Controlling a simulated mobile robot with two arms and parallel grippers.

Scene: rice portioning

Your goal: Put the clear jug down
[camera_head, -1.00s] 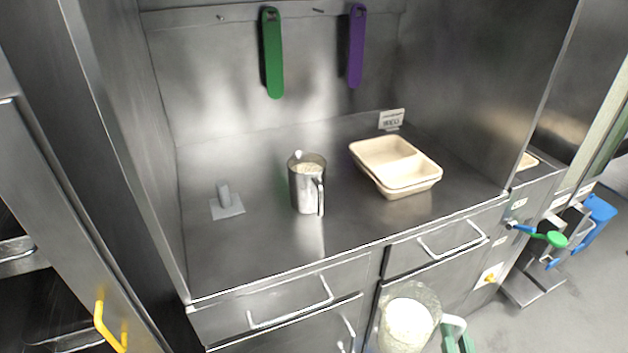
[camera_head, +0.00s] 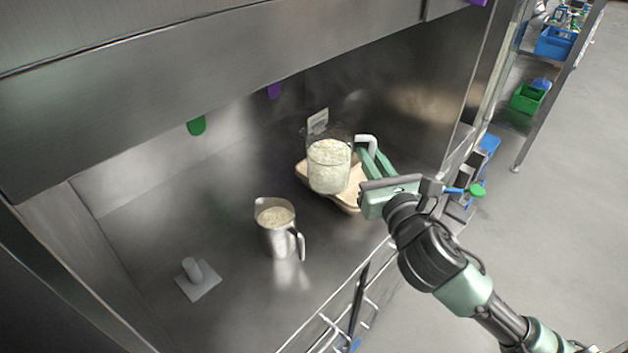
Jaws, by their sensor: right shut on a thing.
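The clear jug (camera_head: 328,168) is see-through and holds white rice. It is upright, in front of the beige tray (camera_head: 303,172) as seen from my head, and hides much of it. I cannot tell how high it is above the counter. My right gripper (camera_head: 368,158) is shut on the jug's white handle (camera_head: 366,139), on the jug's right side. My left gripper is not in view.
A steel jug (camera_head: 276,229) with rice stands on the counter, left of the clear jug. A small grey stand (camera_head: 198,279) is at the lower left. A small sign (camera_head: 317,121) stands behind. Bare counter (camera_head: 150,225) lies to the left.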

